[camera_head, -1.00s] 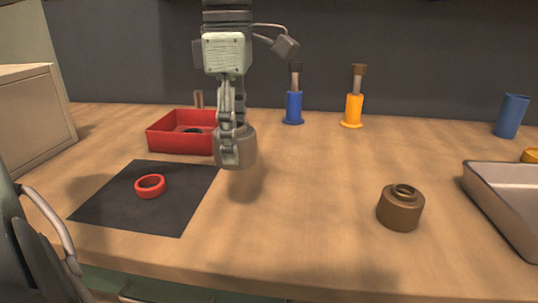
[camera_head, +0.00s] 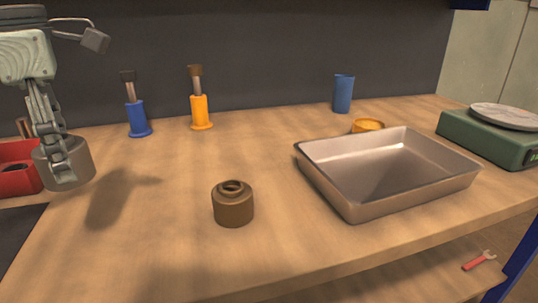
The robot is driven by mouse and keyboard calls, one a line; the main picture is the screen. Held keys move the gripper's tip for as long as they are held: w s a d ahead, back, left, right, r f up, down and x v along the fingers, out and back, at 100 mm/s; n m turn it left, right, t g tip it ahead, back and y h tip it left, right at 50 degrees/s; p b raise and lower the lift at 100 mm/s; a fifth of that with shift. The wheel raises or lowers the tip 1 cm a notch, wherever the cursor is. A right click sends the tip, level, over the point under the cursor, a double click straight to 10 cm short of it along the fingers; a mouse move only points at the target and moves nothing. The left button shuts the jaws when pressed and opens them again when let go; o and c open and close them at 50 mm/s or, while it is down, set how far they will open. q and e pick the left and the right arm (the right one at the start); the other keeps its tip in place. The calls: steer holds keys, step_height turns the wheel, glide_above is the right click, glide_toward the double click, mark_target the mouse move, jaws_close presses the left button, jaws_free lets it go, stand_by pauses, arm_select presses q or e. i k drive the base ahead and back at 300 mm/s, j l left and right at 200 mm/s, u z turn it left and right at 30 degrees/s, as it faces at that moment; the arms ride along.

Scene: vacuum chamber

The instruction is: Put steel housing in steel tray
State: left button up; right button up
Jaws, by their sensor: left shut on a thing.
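The steel housing (camera_head: 70,166), a grey cylinder, is held in the air at the left. My left gripper (camera_head: 50,138) is shut on its upper part, and its shadow falls on the bench to the right. The steel tray (camera_head: 345,196), a shallow rectangular metal pan, stands on the right half of the bench. Its inside looks empty. The gripper and housing are well to the left of the tray. My right gripper is not in view.
A brown housing (camera_head: 233,205) stands between my left gripper and the tray. Blue (camera_head: 138,118) and orange (camera_head: 200,110) plunger-like tools, a blue cup (camera_head: 343,94) and a yellow ring (camera_head: 367,125) stand behind. A green scale (camera_head: 490,138) is right of the tray. A red bin (camera_head: 17,178) is far left.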

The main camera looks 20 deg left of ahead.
mark_target(371, 177)
steer(key=i+l, duration=0.25)
steer(key=l, duration=0.15)
steer(key=i+l, duration=0.2)
steer(key=l, duration=0.25)
steer(key=i+l, duration=0.25)
steer(key=l, duration=0.15)
steer(key=i+l, duration=0.2)
steer(key=l, duration=0.25)
